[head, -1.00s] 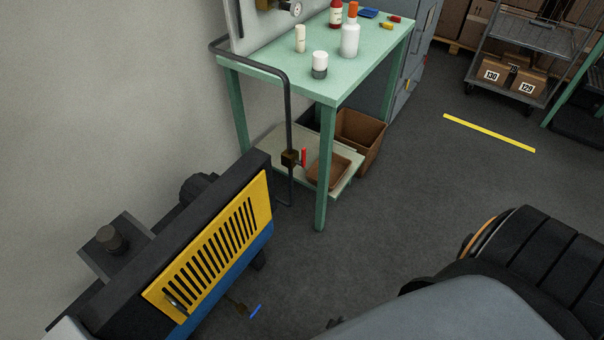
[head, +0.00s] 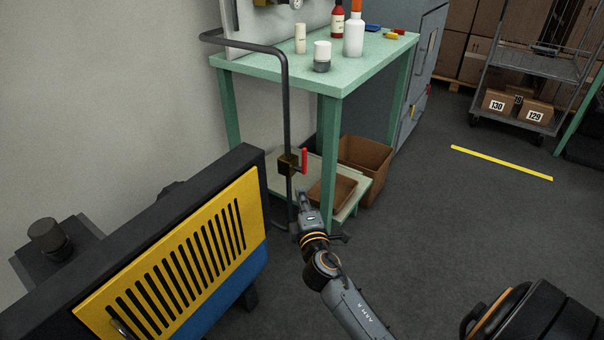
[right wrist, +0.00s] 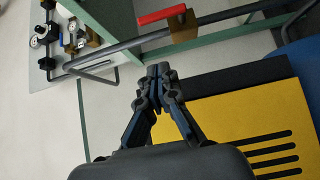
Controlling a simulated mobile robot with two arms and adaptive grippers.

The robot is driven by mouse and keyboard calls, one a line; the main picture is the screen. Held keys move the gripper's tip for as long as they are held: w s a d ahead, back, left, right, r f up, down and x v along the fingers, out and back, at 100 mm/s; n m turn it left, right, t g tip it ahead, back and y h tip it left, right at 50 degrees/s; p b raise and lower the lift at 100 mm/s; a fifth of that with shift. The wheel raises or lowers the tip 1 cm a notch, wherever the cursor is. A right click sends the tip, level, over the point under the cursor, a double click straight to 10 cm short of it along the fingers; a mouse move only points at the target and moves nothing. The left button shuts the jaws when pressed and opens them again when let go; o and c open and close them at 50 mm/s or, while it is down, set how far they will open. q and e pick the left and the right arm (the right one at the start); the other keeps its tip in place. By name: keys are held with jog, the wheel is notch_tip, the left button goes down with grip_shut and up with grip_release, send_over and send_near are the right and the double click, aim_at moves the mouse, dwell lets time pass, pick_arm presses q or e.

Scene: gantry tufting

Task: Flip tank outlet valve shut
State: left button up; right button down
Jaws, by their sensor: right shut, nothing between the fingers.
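A valve with a brass-coloured body (head: 288,164) sits on the upright run of a dark pipe beside the green bench. Its red lever (head: 305,160) stands upright, roughly parallel to the pipe. In the right wrist view the red lever (right wrist: 162,15) and valve body (right wrist: 183,26) show at the top, beyond the fingertips. My right gripper (head: 303,196) is just below the valve in the head view, apart from the lever. In the right wrist view my right gripper (right wrist: 158,71) has its fingertips together and empty. My left gripper is not in view.
The dark pipe (head: 287,105) bends over the green bench (head: 345,80), which holds bottles. A yellow and blue machine (head: 165,240) stands close left of my right arm. A brown bin (head: 372,160) is under the bench.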

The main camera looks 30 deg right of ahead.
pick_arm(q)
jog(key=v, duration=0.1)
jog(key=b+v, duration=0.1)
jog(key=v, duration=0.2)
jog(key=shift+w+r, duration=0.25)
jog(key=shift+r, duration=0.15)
pick_arm(e)
jog(key=s+d+x, duration=0.1)
jog(key=d+x, duration=0.1)
jog(key=x, duration=1.1)
jog(key=shift+d, duration=0.2)
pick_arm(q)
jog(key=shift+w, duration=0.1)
pick_arm(e)
jog(key=shift+s, duration=0.15)
